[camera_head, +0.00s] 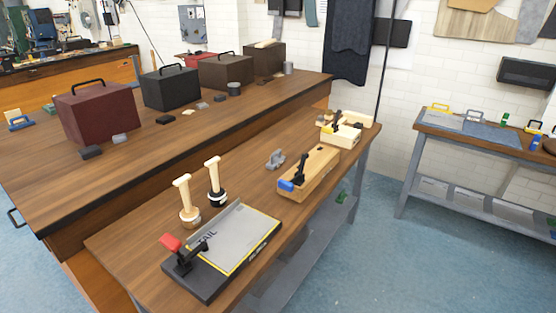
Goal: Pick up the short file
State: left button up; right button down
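On the narrow front workbench (130,250), two upright tools stand side by side behind a grey tray. One is a cream tool (185,198) with a bent top, set in a pale round base. The other tool (215,183) has a cream top and a dark lower part, in a dark base with a white ring. It stands slightly farther back and to the right. I cannot tell whether either is the short file, and nothing else is clearly a file. Neither of my grippers shows in the head view.
A wooden block (309,172) with a blue-ended clamp, a small grey part (275,158) and a pale box (342,133) stand behind. Several toolboxes (97,110) line the back bench. Blue floor (400,270) is clear right.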

aim_at(275, 162)
jog(key=i+l, duration=1.55)
jog(key=l, duration=0.25)
jog(key=i+l+u, duration=0.45)
jog(key=l+u, duration=0.2)
jog(key=l, duration=0.15)
jog(key=i+l+u, duration=0.2)
jog(key=l, duration=0.15)
jog(key=l+u, duration=0.25)
jog(key=i+l, duration=0.05)
jog(key=l, duration=0.05)
